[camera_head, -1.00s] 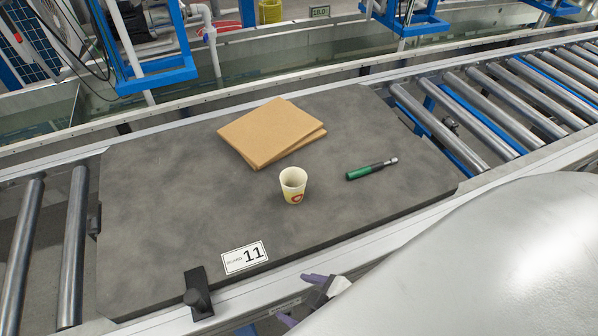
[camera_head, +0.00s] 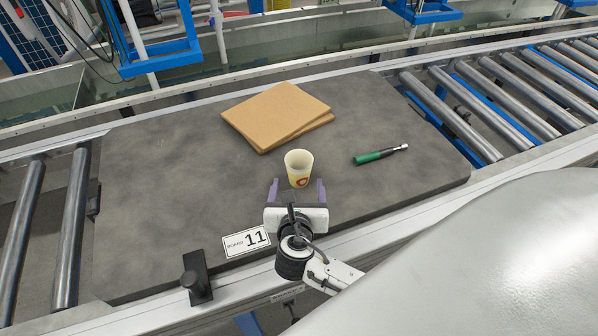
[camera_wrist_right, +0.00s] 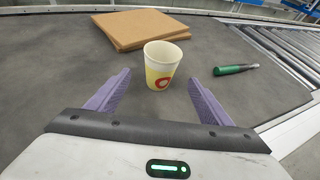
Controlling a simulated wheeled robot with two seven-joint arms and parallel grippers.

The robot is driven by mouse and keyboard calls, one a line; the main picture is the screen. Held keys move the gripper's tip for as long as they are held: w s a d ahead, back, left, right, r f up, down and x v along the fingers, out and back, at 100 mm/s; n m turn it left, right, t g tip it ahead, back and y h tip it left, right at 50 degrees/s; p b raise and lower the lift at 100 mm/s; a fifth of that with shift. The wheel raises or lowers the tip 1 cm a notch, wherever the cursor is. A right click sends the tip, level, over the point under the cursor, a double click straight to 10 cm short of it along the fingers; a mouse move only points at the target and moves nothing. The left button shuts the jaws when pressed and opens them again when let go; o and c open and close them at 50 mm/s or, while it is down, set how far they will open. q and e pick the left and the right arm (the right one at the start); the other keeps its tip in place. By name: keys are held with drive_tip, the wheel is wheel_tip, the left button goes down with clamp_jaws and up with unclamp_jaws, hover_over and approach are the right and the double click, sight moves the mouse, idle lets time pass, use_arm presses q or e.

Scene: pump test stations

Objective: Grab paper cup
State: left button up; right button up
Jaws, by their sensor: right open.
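A cream paper cup (camera_head: 298,168) with a red and yellow print stands upright on the dark grey board (camera_head: 150,215). It also shows in the right wrist view (camera_wrist_right: 161,66), just ahead of the fingers and roughly centred between them. My right gripper (camera_head: 298,188) is open, with its purple fingers pointing at the cup from the near side. In the right wrist view the fingers (camera_wrist_right: 160,88) are spread wider than the cup, with nothing held. I cannot tell exactly how far the tips are from the cup. My left gripper is not in view.
Brown cardboard sheets (camera_head: 278,114) lie behind the cup. A green-handled tool (camera_head: 380,155) lies to its right. A label "11" (camera_head: 246,242) and a black clamp (camera_head: 196,278) are at the near edge. Metal rollers (camera_head: 500,110) flank the board. The board's left side is clear.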

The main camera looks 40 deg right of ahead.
sight(299, 175)
drive_tip(key=b+x, duration=0.1)
drive_tip(key=x, duration=0.7)
drive_tip(key=shift+w+d, duration=0.1)
drive_tip(key=shift+w, duration=0.05)
drive_tip(key=c, duration=1.1)
